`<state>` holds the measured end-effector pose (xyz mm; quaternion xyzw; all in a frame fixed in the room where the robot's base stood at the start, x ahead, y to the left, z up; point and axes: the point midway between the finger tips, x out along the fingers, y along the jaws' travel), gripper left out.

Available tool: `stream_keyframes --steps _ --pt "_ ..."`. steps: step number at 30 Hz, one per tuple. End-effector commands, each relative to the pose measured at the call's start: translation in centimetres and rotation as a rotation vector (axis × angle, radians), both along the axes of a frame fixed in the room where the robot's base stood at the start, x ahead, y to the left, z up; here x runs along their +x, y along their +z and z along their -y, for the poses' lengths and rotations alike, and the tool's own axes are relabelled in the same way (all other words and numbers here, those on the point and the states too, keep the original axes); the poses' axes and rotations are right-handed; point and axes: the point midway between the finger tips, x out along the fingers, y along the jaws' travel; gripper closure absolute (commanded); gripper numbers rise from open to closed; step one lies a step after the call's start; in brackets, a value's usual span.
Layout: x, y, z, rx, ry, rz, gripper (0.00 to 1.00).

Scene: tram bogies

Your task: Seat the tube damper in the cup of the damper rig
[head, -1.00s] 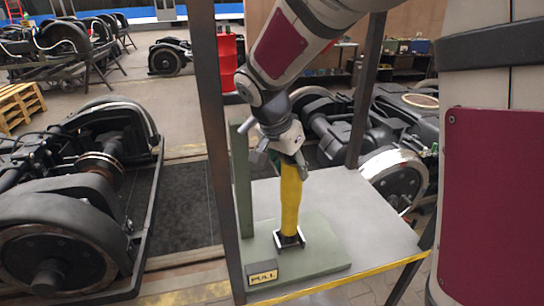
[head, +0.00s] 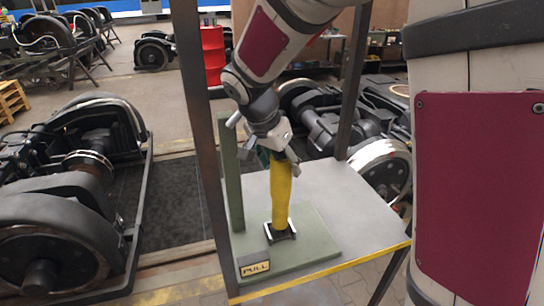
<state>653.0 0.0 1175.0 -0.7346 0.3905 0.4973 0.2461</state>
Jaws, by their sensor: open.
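The yellow tube damper (head: 282,195) stands nearly upright on the green base of the damper rig (head: 315,247). Its lower end is at the small dark cup (head: 280,232), whose metal edges show around its foot. I cannot tell how deep the tube sits in it. My gripper (head: 278,163) is at the damper's top end, pointing down, with its fingers open. It hides the top of the tube, and I cannot tell whether a finger touches it. A green post (head: 230,175) of the rig rises left of the damper.
A grey table (head: 350,205) with a yellow front edge carries the rig. Dark uprights (head: 197,130) stand at its left and behind. A PULL plate (head: 254,268) is at the rig's front left. Bogies (head: 60,220) stand left and behind; a red drum (head: 213,55) is farther back.

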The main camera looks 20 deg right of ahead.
Motion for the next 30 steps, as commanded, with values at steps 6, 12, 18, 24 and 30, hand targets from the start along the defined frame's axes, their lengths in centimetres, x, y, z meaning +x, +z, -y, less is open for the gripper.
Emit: stream_keyframes --steps 6,12,18,24,30 --pt "-0.2 2.0 -0.6 0.001 0.001 0.005 0.39" --pt "-0.9 5.0 -1.7 0.001 0.002 0.005 0.39" --pt "-1.3 6.9 -2.4 0.0 0.001 0.002 0.39" --pt "-1.5 7.2 -2.5 0.0 0.0 0.0 0.39" --pt "-1.5 7.2 -2.5 0.002 0.003 0.001 0.39"
